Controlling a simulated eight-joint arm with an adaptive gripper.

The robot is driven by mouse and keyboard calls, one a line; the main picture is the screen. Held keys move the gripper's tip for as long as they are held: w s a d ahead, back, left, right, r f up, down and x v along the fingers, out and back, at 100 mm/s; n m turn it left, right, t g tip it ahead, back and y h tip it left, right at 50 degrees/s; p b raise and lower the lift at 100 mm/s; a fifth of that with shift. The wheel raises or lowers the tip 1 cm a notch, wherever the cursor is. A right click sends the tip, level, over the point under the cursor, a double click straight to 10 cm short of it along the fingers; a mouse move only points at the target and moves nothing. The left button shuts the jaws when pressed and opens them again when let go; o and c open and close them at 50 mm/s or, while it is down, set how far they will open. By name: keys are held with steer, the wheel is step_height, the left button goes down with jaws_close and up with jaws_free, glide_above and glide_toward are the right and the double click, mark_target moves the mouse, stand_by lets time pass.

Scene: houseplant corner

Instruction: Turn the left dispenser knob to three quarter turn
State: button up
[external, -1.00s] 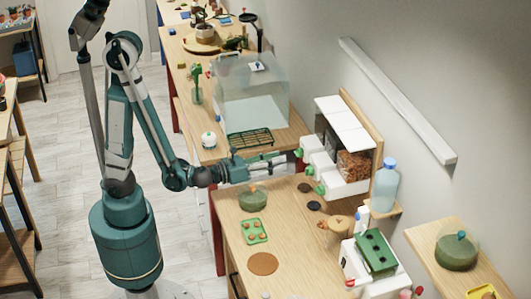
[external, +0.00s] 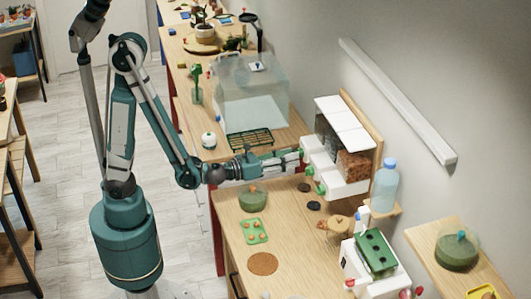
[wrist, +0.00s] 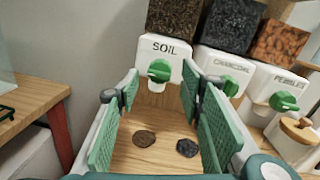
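The left dispenser, labelled SOIL (wrist: 162,47), has a white front and a dark bin above it. Its green knob (wrist: 159,70) is straight ahead in the wrist view, between the tips of my gripper (wrist: 159,88). The fingers are open and spread left and right of the knob. I cannot tell whether either pad touches it. In the external view my gripper (external: 297,158) reaches to the left end of the white dispenser row (external: 340,177), its tips close to the first knob (external: 301,153).
The charcoal knob (wrist: 229,87) and pebbles knob (wrist: 283,101) are to the right, the charcoal one close to my right finger. A brown disc (wrist: 144,138) and a dark disc (wrist: 187,148) lie on the table below. A blue bottle (external: 384,187) stands right of the dispensers.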

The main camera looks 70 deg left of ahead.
steer(key=shift+w, duration=1.2)
steer(key=c, duration=0.9)
steer(key=shift+n, duration=0.6)
